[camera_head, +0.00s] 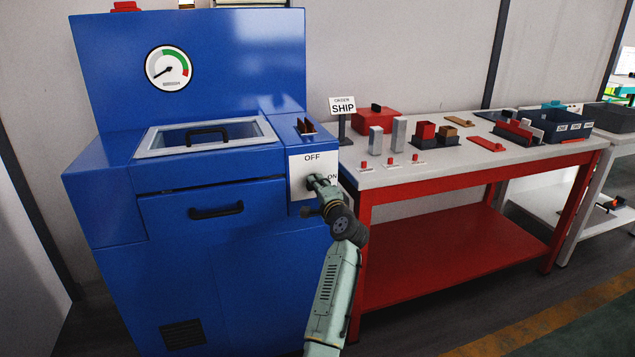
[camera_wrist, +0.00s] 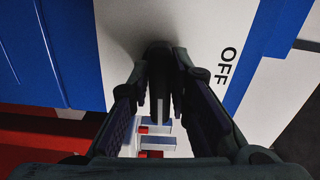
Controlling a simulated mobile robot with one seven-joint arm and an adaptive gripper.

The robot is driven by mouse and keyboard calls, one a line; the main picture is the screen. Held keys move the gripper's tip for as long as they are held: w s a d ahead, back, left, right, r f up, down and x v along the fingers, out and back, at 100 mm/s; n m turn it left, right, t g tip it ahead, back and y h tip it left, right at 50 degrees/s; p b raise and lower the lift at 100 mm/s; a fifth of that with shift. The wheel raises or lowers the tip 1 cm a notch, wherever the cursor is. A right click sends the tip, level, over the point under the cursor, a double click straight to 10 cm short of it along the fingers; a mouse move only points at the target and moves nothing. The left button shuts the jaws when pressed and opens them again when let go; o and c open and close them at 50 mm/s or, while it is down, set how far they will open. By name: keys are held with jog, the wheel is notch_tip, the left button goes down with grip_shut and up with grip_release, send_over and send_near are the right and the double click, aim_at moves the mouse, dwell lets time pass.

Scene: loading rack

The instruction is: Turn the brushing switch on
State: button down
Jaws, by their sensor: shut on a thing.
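The white switch panel (camera_head: 299,186) is on the front right of the blue machine, with OFF printed at its top and ON at its right. My gripper (camera_head: 314,180) reaches up to the panel and covers most of the switch. In the wrist view, my gripper (camera_wrist: 160,82) is shut on the dark switch knob (camera_wrist: 158,58), with one finger on each side. The panel fills the area behind the knob, and OFF (camera_wrist: 228,66) shows to the right. The knob's exact pointing direction is hard to tell because my fingers hide much of it.
The blue machine (camera_head: 250,245) has a front drawer handle (camera_head: 216,211), a lidded top and a gauge (camera_head: 169,68). A red-framed table (camera_head: 430,178) with blocks and bins stands close on the right. A SHIP sign (camera_head: 342,106) stands at its near corner.

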jog(key=shift+m, duration=0.6)
jog(key=c, duration=1.6)
grip_release()
jog(key=shift+o, duration=0.2)
jog(key=v, duration=1.2)
